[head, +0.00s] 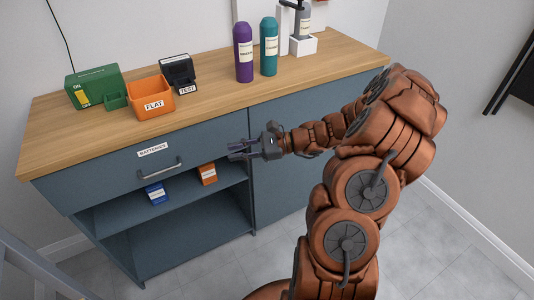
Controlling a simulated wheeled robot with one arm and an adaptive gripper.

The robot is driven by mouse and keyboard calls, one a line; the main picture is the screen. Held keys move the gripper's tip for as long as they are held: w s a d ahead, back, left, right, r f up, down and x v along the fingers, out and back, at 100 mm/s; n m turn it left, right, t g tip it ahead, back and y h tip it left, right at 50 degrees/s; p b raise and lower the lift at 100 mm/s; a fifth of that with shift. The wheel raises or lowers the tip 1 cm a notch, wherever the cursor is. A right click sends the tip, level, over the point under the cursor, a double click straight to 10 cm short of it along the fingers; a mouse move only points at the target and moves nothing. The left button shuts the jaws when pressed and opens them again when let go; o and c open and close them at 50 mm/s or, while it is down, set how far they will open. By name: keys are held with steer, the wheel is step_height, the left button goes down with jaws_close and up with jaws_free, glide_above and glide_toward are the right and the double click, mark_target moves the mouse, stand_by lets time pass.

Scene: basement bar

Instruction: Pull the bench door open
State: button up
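The bench (215,105) has a light wood top and a blue-grey body. The door (277,195) is the plain blue-grey panel on its right half and looks shut, flush with the front. I see no handle on it; my arm hides part of the panel. My gripper (233,150) is in front of the bench near the door's upper left edge, with its fingers pointing left. The two fingers are apart with nothing between them. I cannot tell whether it touches the bench front.
Left of the door are a drawer labelled BATTERIES (115,173) with a bar handle (160,169), and open shelves holding a blue box (156,193) and an orange box (208,174). Purple (243,55) and teal (269,50) bottles stand on top. Tiled floor (428,240) is clear at right.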

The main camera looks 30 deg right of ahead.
steer(key=d+f+m+t+h+b, duration=0.1)
steer(key=d+f+m+t+h, duration=0.35)
steer(key=d, duration=0.45)
steer(key=d+f+m+t+h+b, duration=0.1)
steer(key=d+f+m+t+b, duration=0.15)
steer(key=d+f+m, duration=0.5)
steer(key=shift+n+t, duration=0.4)
steer(key=shift+n, duration=0.5)
steer(key=shift+w+a+f+p, duration=0.1)
steer(key=shift+w+a, duration=0.1)
steer(key=shift+w, duration=1.05)
steer(key=shift+w+a+f+p, duration=0.15)
steer(key=shift+w+a, duration=0.1)
steer(key=shift+w, duration=0.95)
steer(key=shift+w+a+f+p, duration=0.1)
steer(key=shift+w+a, duration=0.1)
steer(key=shift+w, duration=1.05)
jaws_close()
